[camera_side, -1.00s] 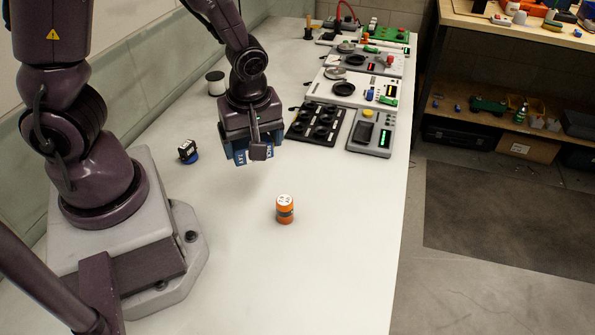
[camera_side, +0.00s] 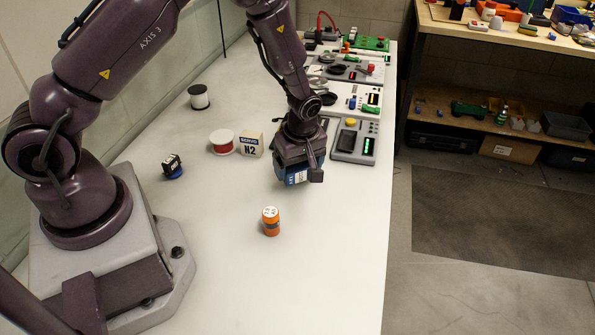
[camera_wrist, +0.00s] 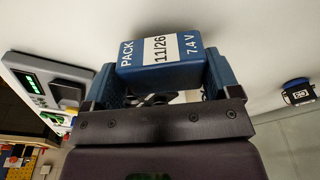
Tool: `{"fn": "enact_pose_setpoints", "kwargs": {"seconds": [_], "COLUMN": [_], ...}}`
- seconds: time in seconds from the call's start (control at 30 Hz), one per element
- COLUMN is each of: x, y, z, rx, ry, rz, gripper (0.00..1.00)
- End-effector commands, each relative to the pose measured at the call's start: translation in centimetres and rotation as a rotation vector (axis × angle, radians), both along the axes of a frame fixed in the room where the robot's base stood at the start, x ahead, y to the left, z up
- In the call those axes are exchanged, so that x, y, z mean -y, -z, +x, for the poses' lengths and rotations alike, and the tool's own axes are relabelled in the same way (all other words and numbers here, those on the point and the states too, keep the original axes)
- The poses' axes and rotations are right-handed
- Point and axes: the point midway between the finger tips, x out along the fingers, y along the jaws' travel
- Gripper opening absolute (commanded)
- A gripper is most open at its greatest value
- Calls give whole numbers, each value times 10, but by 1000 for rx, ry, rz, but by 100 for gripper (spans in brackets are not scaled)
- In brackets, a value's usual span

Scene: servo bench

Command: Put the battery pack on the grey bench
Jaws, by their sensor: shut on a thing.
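The battery pack (camera_wrist: 160,57) is a blue block with a white label reading "PACK 11/26 7.4 V". My gripper (camera_wrist: 163,82) is shut on it, one jaw on each side. In the side view my gripper (camera_side: 300,172) holds the pack (camera_side: 296,177) above the white table, mostly hidden by the jaws. A grey bench unit (camera_side: 343,155), with a yellow button, a dark panel and green lights, lies just behind and to the right of my gripper. It also shows at the left of the wrist view (camera_wrist: 72,75).
An orange cylinder (camera_side: 271,222) stands in front of my gripper. A SERVO N2 box (camera_side: 251,145), red-and-white spool (camera_side: 222,142), white spool (camera_side: 199,97) and small black-and-blue part (camera_side: 172,167) stand to the left. More bench units (camera_side: 350,98) line the back.

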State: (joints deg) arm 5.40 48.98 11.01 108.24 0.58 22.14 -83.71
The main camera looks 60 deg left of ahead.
Motion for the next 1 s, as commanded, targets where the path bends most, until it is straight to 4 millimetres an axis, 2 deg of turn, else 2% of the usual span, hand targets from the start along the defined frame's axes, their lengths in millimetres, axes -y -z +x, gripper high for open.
{"fn": "enact_pose_setpoints", "kwargs": {"seconds": [0.03,0.17,0.6,0.63,0.67,0.7,1.0], "x": [0,0,0,0,0,0,0], "y": [10,22,27,27,27,27,26], "z": [-2,-2,-2,-2,-2,-2,-2], "rx": [-6,-4,-3,-2,-2,-2,-2], "ry": [0,-1,0,0,0,0,0], "rz": [1,0,0,0,0,0,0], "gripper": [52,52,52,89,96,100,100]}}
